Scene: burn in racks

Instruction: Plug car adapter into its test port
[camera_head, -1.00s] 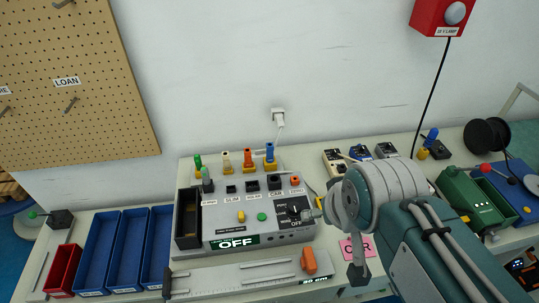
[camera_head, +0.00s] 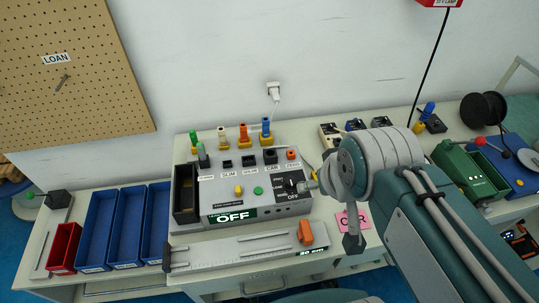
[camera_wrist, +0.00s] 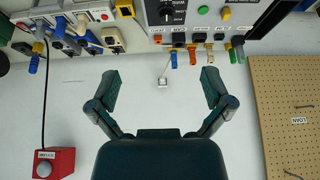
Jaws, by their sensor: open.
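The grey test unit (camera_head: 245,207) stands on the bench and its display reads OFF. A row of ports runs along its top; the one labelled CAR (camera_head: 270,156) is a dark square block near the right end. Behind the row stand green (camera_head: 193,138), cream (camera_head: 222,139), orange (camera_head: 243,135) and blue (camera_head: 267,128) plugs; I cannot tell which is the car adapter. A pink card reading CAR (camera_head: 352,221) lies on the bench, partly behind my arm. My gripper (camera_wrist: 160,78) is open and empty in the wrist view, facing the wall, apart from the plugs.
Blue bins (camera_head: 126,230) and a red bin (camera_head: 64,248) stand at the left. A slotted rail (camera_head: 236,252) with an orange knob lies in front of the unit. A white wall plug (camera_head: 273,88) is above. A green device (camera_head: 466,180) and black spool (camera_head: 484,136) stand at the right.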

